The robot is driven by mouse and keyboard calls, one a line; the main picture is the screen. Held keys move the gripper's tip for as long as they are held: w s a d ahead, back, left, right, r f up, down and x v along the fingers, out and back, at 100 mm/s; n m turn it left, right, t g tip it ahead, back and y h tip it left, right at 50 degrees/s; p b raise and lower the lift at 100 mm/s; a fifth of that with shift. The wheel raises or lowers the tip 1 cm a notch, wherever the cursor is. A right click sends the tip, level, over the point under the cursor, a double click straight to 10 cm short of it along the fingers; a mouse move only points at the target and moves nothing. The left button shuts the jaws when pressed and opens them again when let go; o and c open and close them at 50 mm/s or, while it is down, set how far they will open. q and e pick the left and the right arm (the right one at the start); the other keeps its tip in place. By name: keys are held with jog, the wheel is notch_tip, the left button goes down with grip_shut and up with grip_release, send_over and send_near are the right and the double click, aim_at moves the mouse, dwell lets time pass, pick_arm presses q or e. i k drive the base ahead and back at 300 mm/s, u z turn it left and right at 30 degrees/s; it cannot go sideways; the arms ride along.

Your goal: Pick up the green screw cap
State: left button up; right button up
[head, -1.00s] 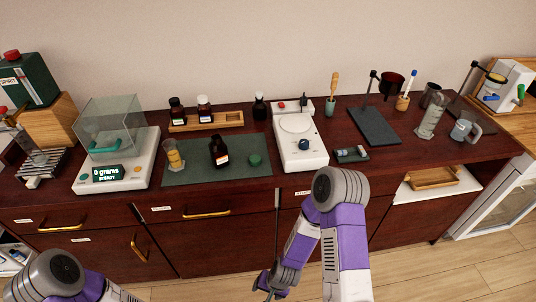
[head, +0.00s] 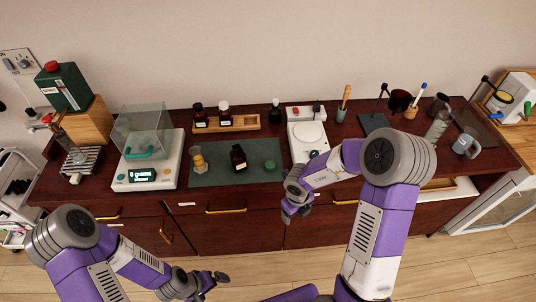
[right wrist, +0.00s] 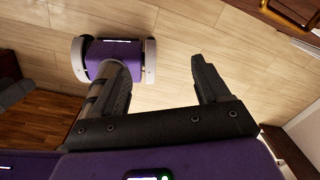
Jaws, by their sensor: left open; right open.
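The green screw cap (head: 270,166) lies on the dark green mat (head: 210,178) on the counter, right of a dark bottle (head: 239,158) with a black cap. My right gripper (head: 292,214) is open in front of the counter's front edge, below and slightly right of the cap and apart from it. In the right wrist view its two fingers (right wrist: 160,82) are spread with only floor between them. My left gripper (head: 214,281) is open and empty, low over the floor in front of the drawers.
A scale (head: 151,176) with a glass shield stands left of the mat. An amber-filled beaker (head: 198,160) stands on the mat's left part. A white stirrer plate (head: 307,138) is right of the mat, partly hidden by my right arm. A wooden rack (head: 232,122) with bottles is behind.

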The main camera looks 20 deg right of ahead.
aim_at(270, 165)
jog(key=i, duration=0.85)
